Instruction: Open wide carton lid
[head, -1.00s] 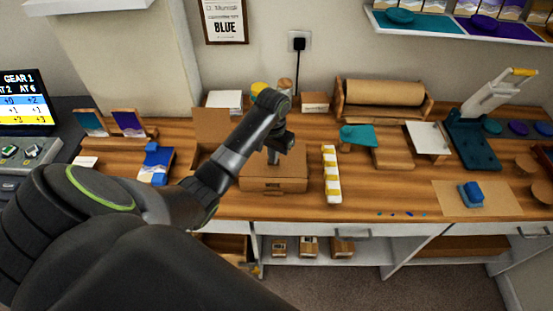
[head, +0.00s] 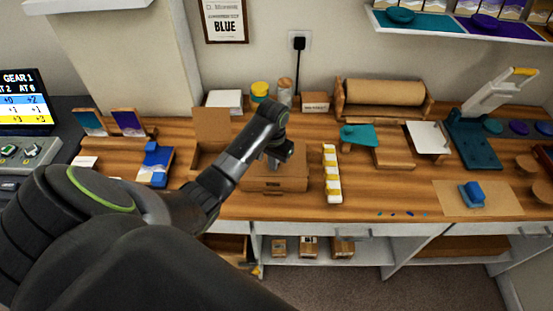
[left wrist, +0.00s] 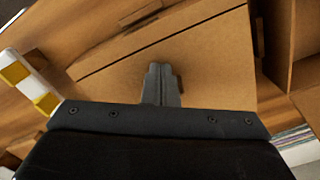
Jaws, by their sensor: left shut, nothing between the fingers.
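The wide carton (head: 290,182) is a brown cardboard box with printing on its front face, near the counter's front edge. Its lid looks shut in the head view; its flat top (left wrist: 215,60) with a dark straight seam fills much of the left wrist view. My left gripper (head: 274,163) is over the carton's top, pointing down. In the left wrist view its fingertips (left wrist: 161,70) are closed together with nothing between them, over the cardboard. I cannot tell whether they touch it. My arm hides part of the carton's left side. My right gripper is not in view.
An open carton (head: 211,128) with a raised flap stands to the left. A white strip with yellow blocks (head: 332,175) lies close on the right. Jars (head: 260,93) and a small box (head: 315,102) stand behind. Bare counter (head: 390,188) lies further right.

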